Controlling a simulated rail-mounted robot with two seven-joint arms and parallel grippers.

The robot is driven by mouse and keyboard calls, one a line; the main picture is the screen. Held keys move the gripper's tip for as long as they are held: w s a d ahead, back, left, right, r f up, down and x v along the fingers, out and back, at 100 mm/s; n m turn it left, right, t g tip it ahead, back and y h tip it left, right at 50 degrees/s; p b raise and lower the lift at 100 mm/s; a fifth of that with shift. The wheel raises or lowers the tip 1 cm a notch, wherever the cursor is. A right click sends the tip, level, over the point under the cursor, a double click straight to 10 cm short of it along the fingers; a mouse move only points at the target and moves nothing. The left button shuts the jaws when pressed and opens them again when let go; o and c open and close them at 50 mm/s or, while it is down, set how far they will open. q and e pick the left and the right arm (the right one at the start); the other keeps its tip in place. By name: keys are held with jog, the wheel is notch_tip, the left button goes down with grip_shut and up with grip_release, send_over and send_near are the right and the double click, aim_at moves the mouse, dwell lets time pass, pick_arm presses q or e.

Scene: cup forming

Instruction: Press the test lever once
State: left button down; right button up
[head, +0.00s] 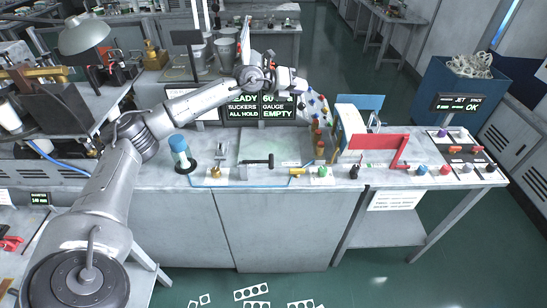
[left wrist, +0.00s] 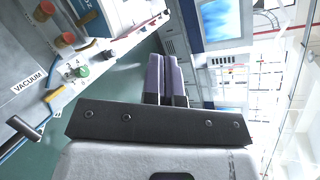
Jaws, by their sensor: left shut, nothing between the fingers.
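My left gripper (head: 301,88) is raised above the back of the bench, in front of the dark display. In the left wrist view its two fingers (left wrist: 166,80) are closed together with nothing between them. Several handles could be levers, and I cannot read which is the test lever. A black-handled lever (head: 257,163) stands on the front of the bench; it also shows at the left wrist view's left edge (left wrist: 24,128), near a label reading VACUUM. A red bar (head: 398,153) slants down at the red and white machine's right. The gripper touches none of them. My right gripper is out of view.
The display (head: 261,111) reads READY, SUCKERS, ALL HOLD, GAUGE and EMPTY. A blue-topped cylinder (head: 181,154) stands left; a blue bin (head: 462,85) stands right.

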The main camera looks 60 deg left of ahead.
pick_arm(q)
jog(key=s+a+f+g+y, duration=0.1)
jog(key=s+a+f+g, duration=0.1)
jog(key=s+f+g, duration=0.35)
jog(key=n+g+y, duration=0.1)
jog(key=n+g, duration=0.3)
jog(key=g, duration=0.3)
send_over(271, 160)
jog(key=s+a, duration=0.2)
jog(key=s, duration=0.1)
notch_tip(271, 160, down, 6)
jog(key=shift+w, duration=0.15)
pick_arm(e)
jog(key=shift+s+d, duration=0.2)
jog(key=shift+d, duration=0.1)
pick_arm(q)
jog(key=f, duration=0.4)
jog(key=w+d+f, duration=0.1)
jog(key=f, duration=0.3)
jog(key=w+f+p, duration=0.1)
jog(key=f, duration=0.3)
jog(key=shift+d, duration=0.2)
jog(key=shift+w+f, duration=0.15)
jog(key=shift+f, duration=0.7)
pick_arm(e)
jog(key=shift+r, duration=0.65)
